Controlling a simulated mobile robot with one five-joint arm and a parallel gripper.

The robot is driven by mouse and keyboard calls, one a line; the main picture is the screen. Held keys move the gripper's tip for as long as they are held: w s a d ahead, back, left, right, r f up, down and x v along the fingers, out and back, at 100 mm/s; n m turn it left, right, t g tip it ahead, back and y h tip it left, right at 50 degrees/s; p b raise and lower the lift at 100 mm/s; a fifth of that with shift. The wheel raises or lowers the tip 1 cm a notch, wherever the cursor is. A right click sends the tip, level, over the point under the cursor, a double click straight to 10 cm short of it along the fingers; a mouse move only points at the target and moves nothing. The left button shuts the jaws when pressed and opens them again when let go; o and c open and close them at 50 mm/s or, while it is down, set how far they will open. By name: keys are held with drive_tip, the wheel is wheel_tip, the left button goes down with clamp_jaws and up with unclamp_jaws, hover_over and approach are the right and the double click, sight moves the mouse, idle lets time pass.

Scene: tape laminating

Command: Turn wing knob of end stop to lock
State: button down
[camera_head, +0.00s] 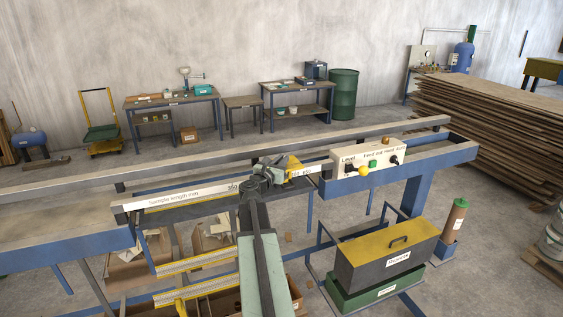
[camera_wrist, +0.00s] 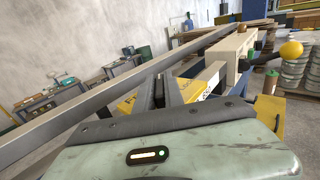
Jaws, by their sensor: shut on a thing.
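The end stop (camera_head: 292,164) is a yellow block on the sample length scale rail (camera_head: 190,195), just right of my gripper (camera_head: 272,164).
A cream control box (camera_head: 366,158) with a yellow ball-ended lever (camera_head: 363,171) stands close to the right. A long metal rail (camera_head: 210,158) runs behind the scale. A black and yellow toolbox (camera_head: 387,252) sits on the lower right frame.

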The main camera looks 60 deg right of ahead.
drive_tip(key=shift+w+m+g, duration=0.2)
drive_tip(key=shift+m+g, duration=1)
drive_tip(key=shift+g, duration=0.7)
drive_tip(key=shift+r+g, duration=0.1)
drive_tip(key=shift+g, duration=0.2)
drive_tip(key=c, duration=1.4)
unclamp_jaws()
drive_tip(key=shift+s, duration=0.1)
drive_tip(key=shift+c, duration=0.2)
drive_tip(key=w+a, duration=0.1)
drive_tip(key=a, duration=0.6)
drive_tip(key=shift+a, duration=0.35)
